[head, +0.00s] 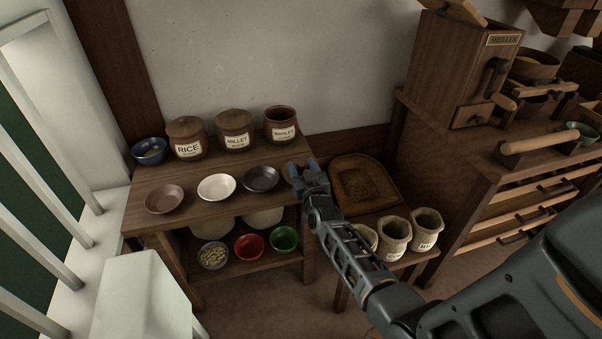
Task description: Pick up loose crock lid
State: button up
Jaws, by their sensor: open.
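Three brown crocks stand along the back of the wooden shelf table. The rice crock (190,148) and millet crock (236,141) wear wooden lids; the barley crock (283,135) at the right is open at the top. My gripper (302,169) is open over the right end of the tabletop, in front of the barley crock. A small brown edge (288,174) shows beside its left finger, perhaps the loose crock lid, mostly hidden by my gripper. I cannot tell if they touch.
A brown dish (164,199), white dish (217,187) and dark dish (261,179) line the front left of my gripper. A blue bowl (150,151) stands at the back left. A wooden tray (383,199) and sacks (394,235) stand to the right.

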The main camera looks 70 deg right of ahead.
grip_shut()
dwell(0.5)
jog(key=shift+r, duration=0.15)
